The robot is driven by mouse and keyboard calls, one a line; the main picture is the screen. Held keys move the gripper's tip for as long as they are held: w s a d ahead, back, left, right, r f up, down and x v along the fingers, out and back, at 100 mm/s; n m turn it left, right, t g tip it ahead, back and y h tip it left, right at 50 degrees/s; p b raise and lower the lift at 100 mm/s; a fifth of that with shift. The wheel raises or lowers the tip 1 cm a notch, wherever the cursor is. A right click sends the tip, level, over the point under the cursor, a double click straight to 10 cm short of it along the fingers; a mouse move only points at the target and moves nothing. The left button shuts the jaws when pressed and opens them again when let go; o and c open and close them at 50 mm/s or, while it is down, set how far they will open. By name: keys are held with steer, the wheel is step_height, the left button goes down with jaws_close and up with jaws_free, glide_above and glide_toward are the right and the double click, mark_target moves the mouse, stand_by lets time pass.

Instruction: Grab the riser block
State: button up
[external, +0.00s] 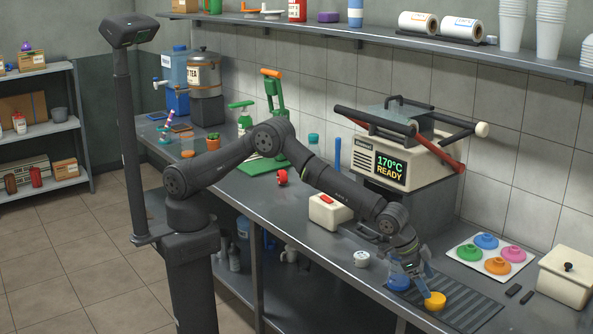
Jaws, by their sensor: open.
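My gripper (413,276) is at the right front of the steel counter, pointing down over a dark ribbed mat (466,306). Its jaws are open. A blue object (398,277) is beside and partly behind the jaws. A small yellow round piece (435,301) stands on the mat just in front and to the right of the fingertips. I cannot tell whether either piece is the riser block, or whether the jaws touch them. A dark grey block (409,207) stands under the cream press (404,160), whose screen reads 170°C READY.
A white sheet with several coloured lids (491,253) and a lidded cream box (567,276) are to the right. A shelf (400,39) runs above.

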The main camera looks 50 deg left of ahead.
mark_target(436, 297)
steer(key=shift+x, duration=2.8)
steer(key=shift+a, duration=0.15)
steer(key=c, duration=1.1)
